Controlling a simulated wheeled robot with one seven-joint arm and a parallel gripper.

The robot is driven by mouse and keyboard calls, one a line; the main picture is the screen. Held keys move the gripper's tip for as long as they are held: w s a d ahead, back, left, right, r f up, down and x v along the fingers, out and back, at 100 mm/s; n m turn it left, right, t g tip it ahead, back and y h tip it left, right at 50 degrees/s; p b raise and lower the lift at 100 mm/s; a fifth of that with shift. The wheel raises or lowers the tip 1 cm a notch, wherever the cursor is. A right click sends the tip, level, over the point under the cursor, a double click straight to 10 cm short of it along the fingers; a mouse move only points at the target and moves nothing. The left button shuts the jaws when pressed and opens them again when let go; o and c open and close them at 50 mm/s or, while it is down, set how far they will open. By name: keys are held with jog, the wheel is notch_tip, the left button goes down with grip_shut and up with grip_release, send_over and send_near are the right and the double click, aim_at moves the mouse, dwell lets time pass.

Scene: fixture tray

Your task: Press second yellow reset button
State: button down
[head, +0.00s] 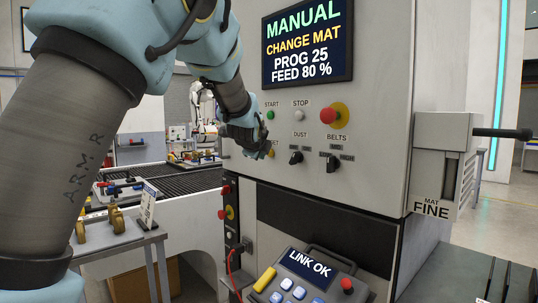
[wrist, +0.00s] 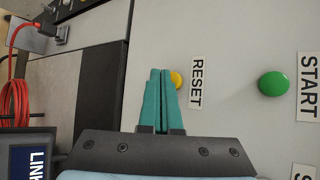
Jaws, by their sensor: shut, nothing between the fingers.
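A round yellow button (wrist: 177,80) beside the RESET label (wrist: 196,83) shows in the wrist view, partly hidden behind my fingers. My gripper (wrist: 160,71) is shut and empty, its teal fingertips overlapping the button's left side. I cannot tell whether they touch it. In the head view my gripper (head: 263,154) is at the machine's front panel, below the START label. Only a sliver of the yellow button (head: 272,152) shows there. No other yellow button with a RESET label can be made out.
A green START button (wrist: 273,83) is close by. The panel also has a grey STOP button (head: 299,116), a red knob on yellow (head: 330,115) and black selector switches (head: 296,158). The screen (head: 308,44) reads MANUAL, CHANGE MAT. A LINK OK pendant (head: 306,283) is below.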

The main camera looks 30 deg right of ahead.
jog(key=shift+d, duration=0.1)
dwell(0.6)
jog(key=shift+w+d, duration=0.1)
jog(key=shift+d, duration=0.25)
jog(key=shift+d, duration=0.45)
dwell(0.7)
jog(key=shift+a, duration=0.1)
jog(key=shift+a+b, duration=0.35)
jog(key=shift+a, duration=0.4)
jog(key=shift+s+a+b, duration=0.2)
jog(key=shift+a+b, duration=0.15)
jog(key=shift+a, duration=0.45)
jog(key=shift+s+a+b, duration=0.2)
jog(key=shift+a+b, duration=0.2)
jog(key=shift+a, duration=0.45)
jog(key=shift+s+a+b, duration=0.2)
jog(key=shift+a+b, duration=0.15)
jog(key=shift+a, duration=0.45)
